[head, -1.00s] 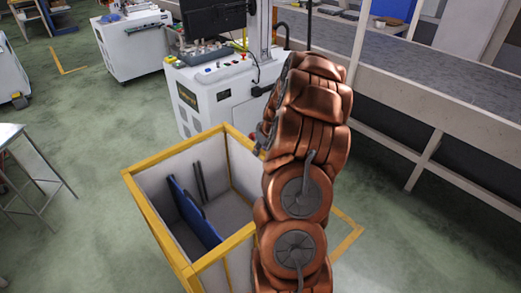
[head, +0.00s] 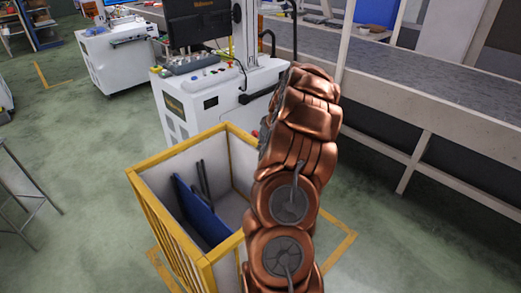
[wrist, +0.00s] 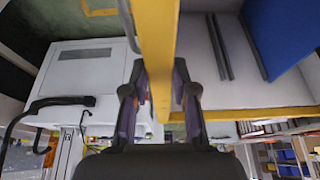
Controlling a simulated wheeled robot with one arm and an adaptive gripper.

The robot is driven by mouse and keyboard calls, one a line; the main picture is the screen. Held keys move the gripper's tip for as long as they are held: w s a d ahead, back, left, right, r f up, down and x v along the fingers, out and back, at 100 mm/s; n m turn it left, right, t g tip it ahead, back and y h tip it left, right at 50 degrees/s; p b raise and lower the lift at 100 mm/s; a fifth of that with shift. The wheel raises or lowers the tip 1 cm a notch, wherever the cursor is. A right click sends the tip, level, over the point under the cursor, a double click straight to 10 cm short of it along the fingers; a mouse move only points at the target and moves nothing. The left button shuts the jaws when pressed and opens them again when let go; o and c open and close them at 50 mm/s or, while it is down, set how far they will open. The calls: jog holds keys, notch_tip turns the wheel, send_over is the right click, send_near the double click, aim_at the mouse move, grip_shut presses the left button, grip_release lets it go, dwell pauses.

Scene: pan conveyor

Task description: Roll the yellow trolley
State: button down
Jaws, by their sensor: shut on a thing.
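The yellow trolley (head: 178,149) stands upright on the floor, front centre-left in the head view. It is an open-topped box with a yellow frame, pale inner walls and yellow bars on its near left side. A blue panel (head: 201,212) and thin dark bars lean inside it. In the wrist view my gripper (wrist: 159,92) is shut on the trolley's yellow rim (wrist: 157,45), with one finger on each side. In the head view my copper-coloured arm hides the gripper and the trolley's right side.
A white machine cabinet (head: 225,98) with a monitor stands close behind the trolley. A long conveyor (head: 430,85) runs along the right, its support legs reaching the floor. Yellow floor markings (head: 338,252) show beside the trolley. Green floor is open at the left (head: 80,190).

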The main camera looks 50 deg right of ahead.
jog(key=shift+d+r+b, duration=0.15)
jog(key=shift+d+b, duration=0.3)
jog(key=shift+d, duration=0.7)
jog(key=shift+s, duration=0.1)
jog(key=c, duration=0.9)
grip_release()
jog(key=shift+a, duration=0.15)
jog(key=v, duration=1.1)
jog(key=shift+s+r, duration=0.15)
jog(key=shift+r, duration=0.25)
